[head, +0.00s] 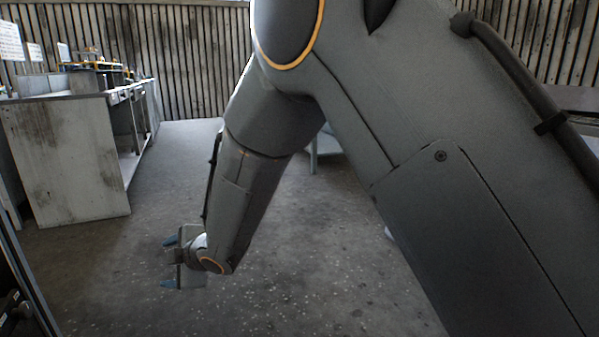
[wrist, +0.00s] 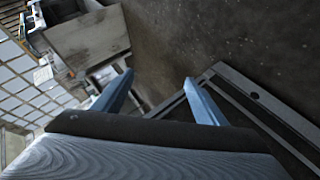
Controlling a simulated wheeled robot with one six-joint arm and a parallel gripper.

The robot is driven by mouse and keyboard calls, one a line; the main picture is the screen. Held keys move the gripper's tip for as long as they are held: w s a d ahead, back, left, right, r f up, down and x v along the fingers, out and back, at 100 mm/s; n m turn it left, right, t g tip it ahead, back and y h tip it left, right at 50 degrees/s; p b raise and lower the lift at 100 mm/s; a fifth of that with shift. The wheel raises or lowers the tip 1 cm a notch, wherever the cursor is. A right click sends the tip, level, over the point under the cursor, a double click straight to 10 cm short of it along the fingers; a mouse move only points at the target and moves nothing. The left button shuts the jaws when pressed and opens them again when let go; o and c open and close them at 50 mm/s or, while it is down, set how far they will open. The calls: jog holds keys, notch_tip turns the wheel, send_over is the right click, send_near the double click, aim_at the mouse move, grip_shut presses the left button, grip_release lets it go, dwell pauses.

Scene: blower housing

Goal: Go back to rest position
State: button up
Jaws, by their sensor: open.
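My gripper (head: 168,262) hangs low over the grey floor in the head view, left of the middle, at the end of my bent arm. Its two blue fingers point left and stand apart. In the wrist view my gripper (wrist: 158,92) shows both blue fingers spread with nothing between them. Bare floor and the edge of a dark frame show beyond the fingertips. My arm's large grey links cover the middle and right of the head view and hide what is behind them.
A worn white workbench (head: 65,160) stands at the left, with several items on top. A dark-framed structure (head: 28,275) is at the lower left edge, near my gripper; it also shows in the wrist view (wrist: 260,105). The floor (head: 185,165) between is clear.

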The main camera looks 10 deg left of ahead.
jog(key=s+d+r+m+h, duration=0.15)
jog(key=d+m, duration=0.25)
jog(key=d, duration=0.4)
jog(key=d+r+m+h, duration=0.2)
jog(key=d+m+h, duration=0.1)
jog(key=d, duration=0.5)
jog(key=d+r+m+h, duration=0.15)
jog(key=d+m, duration=0.25)
jog(key=d, duration=0.4)
jog(key=s+d+r+m+g+h, duration=0.1)
jog(key=s+d+m+g+h, duration=0.25)
jog(key=s+d+m, duration=1.05)
jog(key=s+d+r+p, duration=0.2)
jog(key=d+r+p, duration=1)
jog(key=p, duration=0.4)
jog(key=s+d+r+h+p, duration=0.1)
jog(key=s+d+r+p, duration=0.2)
jog(key=d+r+p, duration=0.9)
notch_tip(320, 180, up, 2)
jog(key=p, duration=0.4)
jog(key=shift+d+r+m+g, duration=0.15)
jog(key=shift+d+m+g, duration=0.2)
jog(key=shift+m, duration=0.05)
jog(key=shift+s, duration=0.1)
